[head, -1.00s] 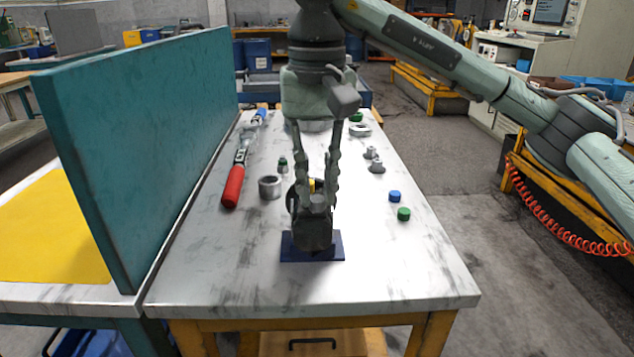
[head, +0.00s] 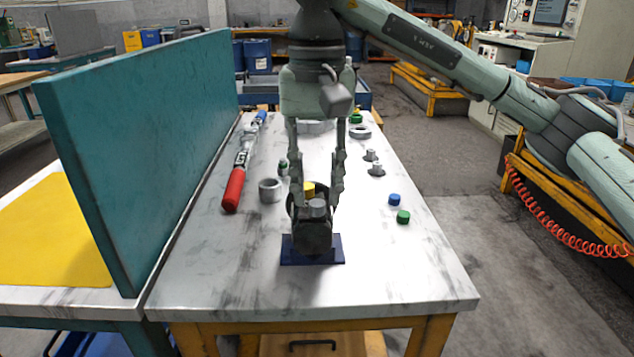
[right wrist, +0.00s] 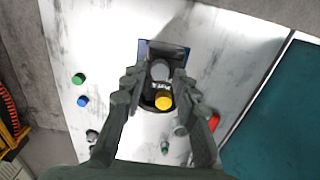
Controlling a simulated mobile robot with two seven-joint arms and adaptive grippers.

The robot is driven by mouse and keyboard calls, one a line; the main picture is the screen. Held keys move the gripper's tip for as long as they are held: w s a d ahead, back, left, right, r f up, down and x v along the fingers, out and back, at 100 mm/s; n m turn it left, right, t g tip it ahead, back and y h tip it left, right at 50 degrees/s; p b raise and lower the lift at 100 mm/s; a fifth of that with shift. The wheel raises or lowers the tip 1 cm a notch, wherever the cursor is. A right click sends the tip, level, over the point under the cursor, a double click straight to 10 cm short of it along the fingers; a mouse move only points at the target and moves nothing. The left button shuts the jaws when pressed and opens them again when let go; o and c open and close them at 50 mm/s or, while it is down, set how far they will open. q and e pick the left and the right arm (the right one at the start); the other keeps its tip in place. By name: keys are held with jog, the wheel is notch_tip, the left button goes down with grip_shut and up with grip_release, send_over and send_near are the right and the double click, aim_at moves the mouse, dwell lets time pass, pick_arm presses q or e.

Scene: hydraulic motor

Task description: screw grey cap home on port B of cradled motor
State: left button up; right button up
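The dark motor (head: 313,238) sits in a blue cradle (head: 338,252) near the front of the table. A grey cap (head: 317,206) is on top of the motor's near side, and it also shows in the right wrist view (right wrist: 160,70). I cannot tell how far down it sits. A yellow cap (head: 309,188) is just behind it, also in the right wrist view (right wrist: 164,100). My right gripper (head: 317,196) points down over the motor. Its fingers are apart, one each side of the caps, with visible gaps to the grey cap. My left gripper is not in view.
A teal panel (head: 145,140) walls the table's left side. A red-handled tool (head: 233,188), a grey ring (head: 270,190) and a small green-topped part (head: 283,168) lie left. Blue (head: 394,199) and green (head: 403,217) caps and grey fittings (head: 377,169) lie right. The front tabletop is clear.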

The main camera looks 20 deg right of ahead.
jog(key=shift+r+p, duration=1)
jog(key=shift+r, duration=0.4)
jog(key=o, duration=0.5)
jog(key=shift+o, duration=0.2)
jog(key=shift+r+p, duration=0.45)
jog(key=shift+r, duration=2.55)
